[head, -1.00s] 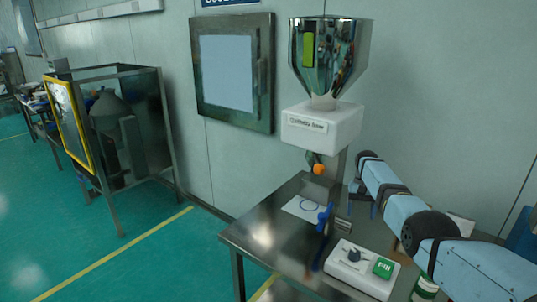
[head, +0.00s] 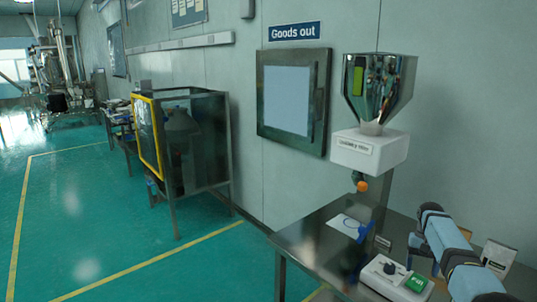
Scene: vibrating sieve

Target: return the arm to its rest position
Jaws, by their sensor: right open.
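My right arm (head: 445,240) comes in from the lower right over the table, with light blue links and dark joints. My right gripper (head: 413,251) is small and dark at its far end, close to the table and right of the feeder's post. It is open and I see nothing held in it. My left gripper is out of view. The feeder has a shiny metal hopper (head: 379,88) on a white labelled housing (head: 370,150), with an orange ball-like part (head: 362,186) below it.
The metal table (head: 305,240) carries a white control box (head: 392,278) with a knob and green button, a blue item (head: 365,232) and a pale packet (head: 498,256). A yellow-edged enclosure (head: 205,150) stands left. Open green floor (head: 90,225) lies beyond.

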